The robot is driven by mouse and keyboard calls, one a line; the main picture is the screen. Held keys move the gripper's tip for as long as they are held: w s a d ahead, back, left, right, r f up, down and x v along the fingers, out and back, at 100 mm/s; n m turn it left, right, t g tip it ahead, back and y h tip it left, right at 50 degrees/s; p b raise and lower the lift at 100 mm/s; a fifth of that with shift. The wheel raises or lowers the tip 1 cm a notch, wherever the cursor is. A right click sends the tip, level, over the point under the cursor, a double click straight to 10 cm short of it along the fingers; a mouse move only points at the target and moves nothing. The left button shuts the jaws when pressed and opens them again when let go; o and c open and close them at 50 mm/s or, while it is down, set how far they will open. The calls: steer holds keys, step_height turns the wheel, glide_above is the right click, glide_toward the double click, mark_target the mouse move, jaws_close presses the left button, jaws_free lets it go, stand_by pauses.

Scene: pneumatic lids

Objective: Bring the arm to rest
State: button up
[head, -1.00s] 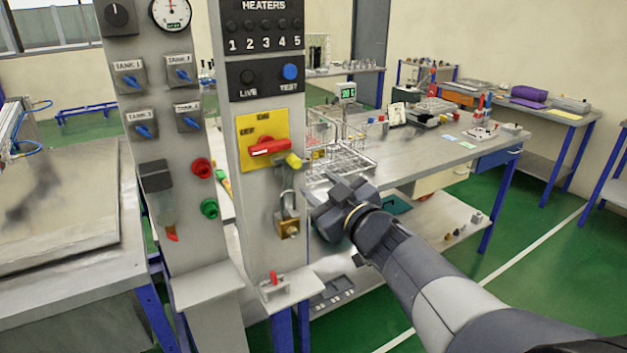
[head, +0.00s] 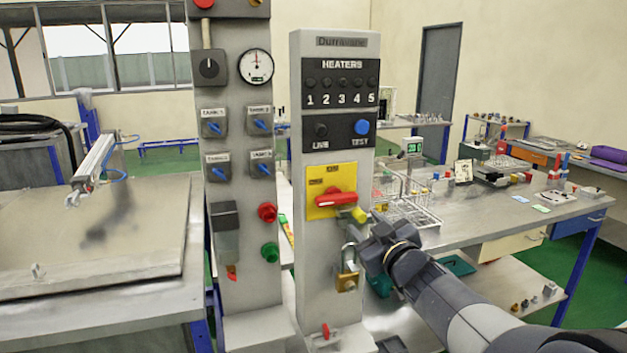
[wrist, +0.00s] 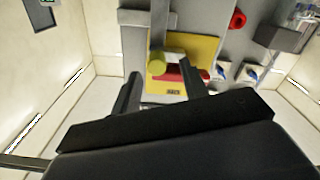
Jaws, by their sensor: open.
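My gripper (head: 371,250) is in front of the right-hand control panel (head: 341,270), at the lower right of its yellow switch plate (head: 322,203). In the wrist view its two fingers (wrist: 160,95) are apart with nothing gripped between them. The red rotary switch handle (head: 337,199) lies about level on the plate, and it also shows beyond the fingers in the wrist view (wrist: 185,73). A yellow cylinder (head: 357,214) sticks out below the handle. A brass padlock (head: 347,281) hangs just left of my gripper. Whether the gripper touches anything is unclear.
The left panel (head: 240,110) carries a gauge (head: 256,66), blue tank switches, a red button (head: 267,212) and a green button (head: 269,252). A metal workbench (head: 490,222) with wire baskets (head: 405,205) stands behind my arm. A flat metal lid (head: 90,250) lies at the left.

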mark_target(363, 219)
steer(key=x, duration=0.3)
steer(key=shift+w+d, duration=0.1)
steer(key=shift+d, duration=0.15)
